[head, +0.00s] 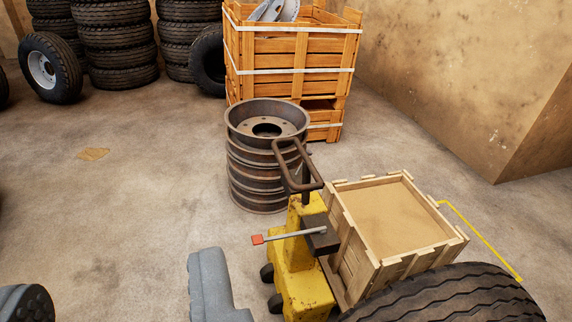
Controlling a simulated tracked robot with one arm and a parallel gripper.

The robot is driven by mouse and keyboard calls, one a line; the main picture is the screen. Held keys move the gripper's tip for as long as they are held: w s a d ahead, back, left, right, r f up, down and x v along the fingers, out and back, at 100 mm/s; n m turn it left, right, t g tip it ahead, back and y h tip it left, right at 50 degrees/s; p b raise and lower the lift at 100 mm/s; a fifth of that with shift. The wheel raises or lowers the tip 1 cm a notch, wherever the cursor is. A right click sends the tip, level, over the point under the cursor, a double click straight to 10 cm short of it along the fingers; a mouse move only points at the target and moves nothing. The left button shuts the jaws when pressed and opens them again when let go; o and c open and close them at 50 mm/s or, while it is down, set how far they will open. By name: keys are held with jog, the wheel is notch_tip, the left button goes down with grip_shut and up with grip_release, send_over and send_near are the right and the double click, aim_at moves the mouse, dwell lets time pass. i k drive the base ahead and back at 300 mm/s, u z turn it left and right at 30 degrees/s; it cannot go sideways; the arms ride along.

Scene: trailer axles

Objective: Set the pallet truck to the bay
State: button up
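The yellow pallet truck (302,270) stands at the lower middle of the head view, with worn paint, dark wheels and a brown loop handle (298,165) tilted up. A thin lever with a red end sticks out to its left. A wooden crate (453,247) filled with sandy material stands just to its right; its base is partly hidden, so I cannot tell whether the truck's forks are under it. A yellow line (478,238) on the floor lies to the right of the crate, partly hidden; it may mark the bay.
Rusty wheel rims (262,182) are stacked just behind the truck. Strapped wooden crates (290,62) and tyre stacks (118,45) stand at the back. A large tyre (450,300) fills the lower right. The left floor is mostly clear.

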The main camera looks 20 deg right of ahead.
aim_at(305, 294)
jog(key=z, duration=0.05)
jog(key=i, duration=1.65)
jog(key=u, duration=0.1)
